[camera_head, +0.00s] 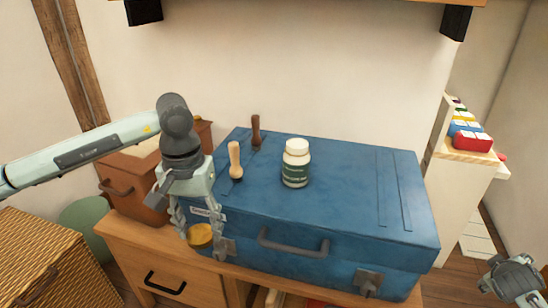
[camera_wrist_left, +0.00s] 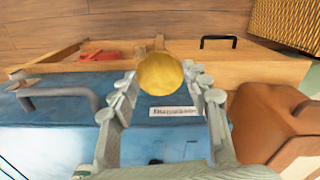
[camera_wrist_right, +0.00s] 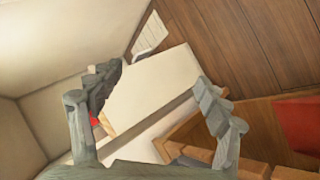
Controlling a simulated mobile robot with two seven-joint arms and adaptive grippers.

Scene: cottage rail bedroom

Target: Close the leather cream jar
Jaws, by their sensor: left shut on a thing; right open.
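My left gripper (camera_head: 199,228) is shut on a round gold lid (camera_wrist_left: 160,74) and holds it by the front left corner of the blue suitcase (camera_head: 345,200). The lid also shows in the head view (camera_head: 200,235). A white bottle (camera_head: 296,163) with a green label and white top stands upright on the suitcase, right of the left gripper. I cannot read its label, and no open jar is clearly visible. My right gripper (camera_wrist_right: 155,80) is open and empty, far to the right of the suitcase.
Two wooden-handled tools, one pale (camera_head: 235,160) and one dark (camera_head: 256,130), stand on the suitcase. A small white label (camera_wrist_left: 172,111) shows by its front left corner. A brown box (camera_head: 143,190) is at left. The suitcase's right half is clear.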

